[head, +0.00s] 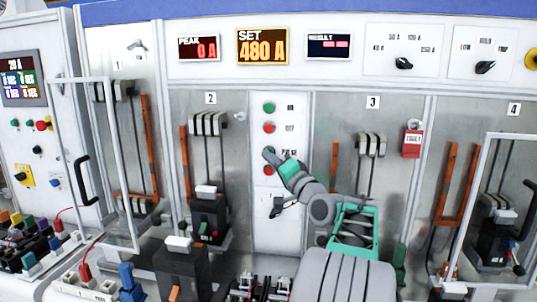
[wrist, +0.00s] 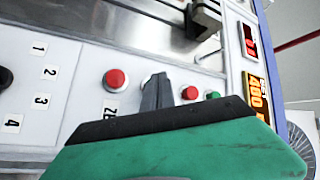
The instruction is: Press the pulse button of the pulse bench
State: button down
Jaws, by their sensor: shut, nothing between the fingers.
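The pulse bench has a white centre column (head: 270,225) with a vertical row of green and red buttons; their labels are too small to read. In the head view the upper green button (head: 268,108) and red button (head: 268,128) are clear, and a lower red button (head: 268,170) shows just below my fingertips. My gripper (head: 268,152) is shut and empty, its tips over the spot between the two reds. In the wrist view the fingertips (wrist: 157,80) largely cover a button there. Whether they touch it, I cannot tell.
The set display (head: 263,48) reads 480 A and the peak display (head: 199,48) 0 A. A rotary switch (head: 278,208) sits lower on the column. Breaker bays with open framed doors (head: 80,165) flank it. A black breaker (head: 208,222) stands left of my arm.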

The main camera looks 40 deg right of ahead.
jog(key=shift+w+d, duration=0.15)
jog(key=shift+d, duration=0.05)
dwell(0.3)
jog(key=shift+s+a+b, duration=0.55)
jog(key=shift+a, duration=0.15)
jog(key=shift+a, duration=0.1)
jog(key=s+a+b, duration=0.1)
jog(key=a, duration=0.1)
jog(key=s+a+b, duration=0.1)
jog(key=s, duration=0.1)
jog(key=shift+a+b, duration=0.35)
jog(key=shift+a, duration=0.05)
dwell(0.6)
